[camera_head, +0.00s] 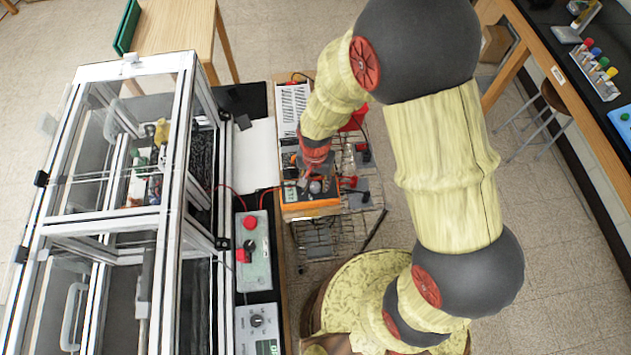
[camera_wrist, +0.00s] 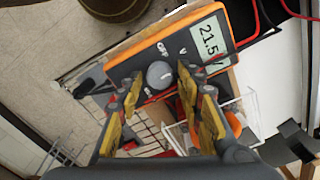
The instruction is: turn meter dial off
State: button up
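The meter (camera_wrist: 210,36) is a dark unit with an orange rim, and its display reads 21.5 in the wrist view. Its round grey dial (camera_wrist: 159,75) sits beside the display, with OFF and V marked near it. The dial's exact pointing is too small to tell. My gripper (camera_wrist: 161,79) is open, with one yellow-padded finger on each side of the dial and visible gaps to it. Whether the tips are level with the knob cannot be told. In the head view the orange meter (camera_head: 308,206) lies under my gripper, which partly hides it.
A metal-framed glass enclosure (camera_head: 160,215) stands left of the meter. A box with a red button (camera_head: 255,270) and a dial box (camera_head: 262,317) lie between them. Red leads run from the meter's side. A wire rack (camera_head: 345,228) is close beneath and right.

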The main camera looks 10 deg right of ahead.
grip_shut()
jog(key=shift+n, duration=0.3)
jog(key=n+b, duration=0.1)
jog(key=n, duration=1)
jog(key=shift+a, duration=0.15)
dwell(0.4)
jog(key=shift+n, duration=0.3)
jog(key=shift+o, duration=0.8)
grip_release()
jog(key=shift+o, duration=0.4)
